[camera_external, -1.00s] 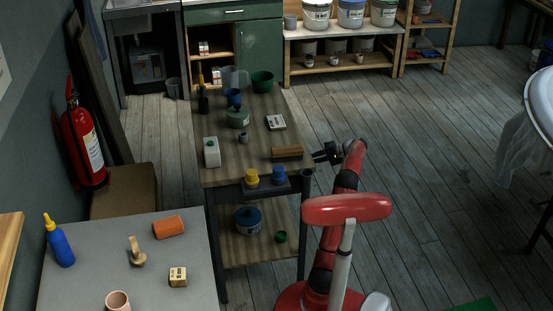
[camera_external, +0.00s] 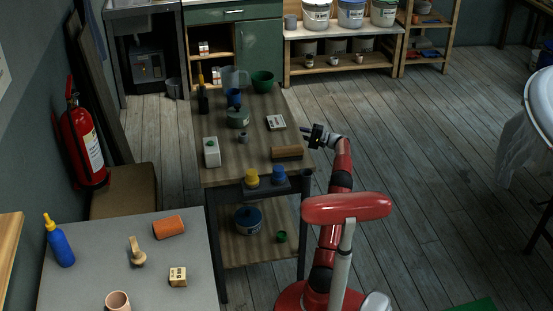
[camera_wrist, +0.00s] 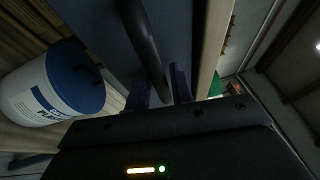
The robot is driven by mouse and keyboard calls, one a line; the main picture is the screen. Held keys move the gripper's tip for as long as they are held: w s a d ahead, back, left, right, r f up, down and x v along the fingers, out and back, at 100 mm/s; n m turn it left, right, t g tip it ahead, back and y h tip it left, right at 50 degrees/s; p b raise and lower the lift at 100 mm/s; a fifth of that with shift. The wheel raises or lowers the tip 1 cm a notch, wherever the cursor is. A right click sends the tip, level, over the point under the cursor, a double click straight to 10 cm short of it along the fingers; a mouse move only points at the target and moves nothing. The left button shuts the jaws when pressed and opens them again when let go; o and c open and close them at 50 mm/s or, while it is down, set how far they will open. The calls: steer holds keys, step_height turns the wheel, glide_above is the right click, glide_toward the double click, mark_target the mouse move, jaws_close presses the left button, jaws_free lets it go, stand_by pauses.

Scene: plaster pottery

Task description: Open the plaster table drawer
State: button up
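The plaster table (camera_external: 218,133) has a wooden top and dark legs. Its drawer front (camera_wrist: 185,30) seems to be the dark panel in the wrist view, with a dark bar handle (camera_wrist: 145,38); in the external view the drawer is not visible. My gripper (camera_external: 306,138) is at the table's right edge, fingers toward it. In the wrist view, the fingers of my gripper (camera_wrist: 162,86) are apart, with the handle's near end reaching between them. I cannot tell whether they touch it.
A blue-lidded plaster tub (camera_wrist: 75,82) shows left of my fingers in the wrist view. A yellow jar (camera_external: 251,178) and a blue jar (camera_external: 279,175) stand at the front. Floor right of the table is clear.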

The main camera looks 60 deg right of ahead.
jaws_close()
steer(key=s+d+p, duration=0.9)
steer(key=s+d, duration=0.1)
steer(key=shift+r, duration=0.1)
stand_by(0.3)
jaws_free()
